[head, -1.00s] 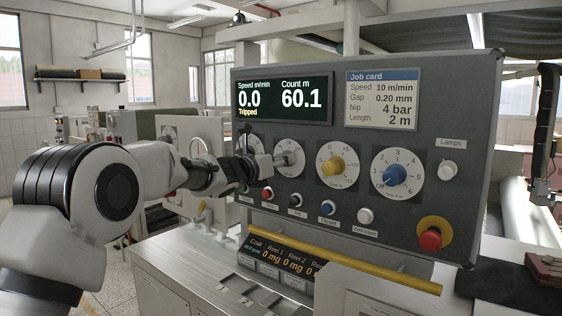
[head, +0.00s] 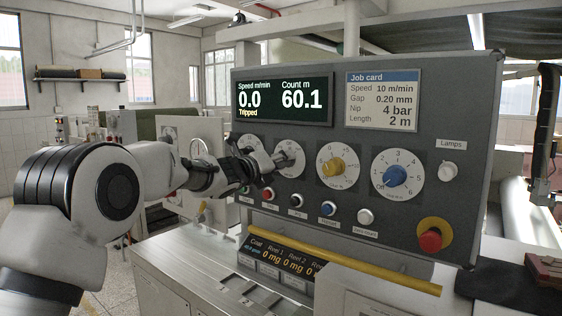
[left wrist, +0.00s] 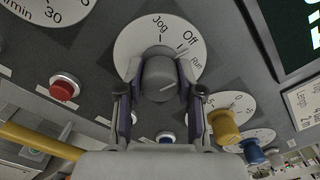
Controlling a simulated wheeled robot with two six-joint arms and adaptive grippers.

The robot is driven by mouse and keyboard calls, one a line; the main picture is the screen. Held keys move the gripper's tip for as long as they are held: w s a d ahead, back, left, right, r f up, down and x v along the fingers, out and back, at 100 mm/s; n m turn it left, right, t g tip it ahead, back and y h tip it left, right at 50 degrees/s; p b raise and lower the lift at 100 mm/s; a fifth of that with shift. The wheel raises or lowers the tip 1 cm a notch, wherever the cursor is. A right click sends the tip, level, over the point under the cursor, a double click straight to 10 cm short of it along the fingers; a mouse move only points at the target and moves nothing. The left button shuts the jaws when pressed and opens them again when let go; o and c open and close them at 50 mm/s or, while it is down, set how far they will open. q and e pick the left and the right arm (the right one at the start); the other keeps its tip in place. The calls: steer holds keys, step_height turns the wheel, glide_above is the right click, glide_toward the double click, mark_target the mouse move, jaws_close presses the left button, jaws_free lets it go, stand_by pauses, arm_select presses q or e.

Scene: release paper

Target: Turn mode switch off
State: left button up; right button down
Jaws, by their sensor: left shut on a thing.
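The mode switch is a grey round knob (left wrist: 160,78) on a white dial (left wrist: 127,52) marked Jog, Off and Run, seen in the left wrist view. Its pale pointer line slants up and right, nearer to Run than to Off. My left gripper (left wrist: 160,98) is shut on the knob, one finger on each side. In the head view the left gripper (head: 283,160) covers most of the knob and part of its dial (head: 291,148). My right gripper is not in view.
A yellow knob (head: 333,167) and a blue knob (head: 395,175) stand to the right on the panel. A row of push buttons, with a red one (head: 267,194), lies below. A red emergency button (head: 430,239) is at lower right. A yellow rail (head: 350,264) runs below the panel.

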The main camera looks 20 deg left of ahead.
arm_select(q)
steer(key=shift+n, duration=1.2)
steer(key=o, duration=1.2)
steer(key=shift+w, duration=0.1)
steer(key=v, duration=1.1)
steer(key=shift+s, duration=0.4)
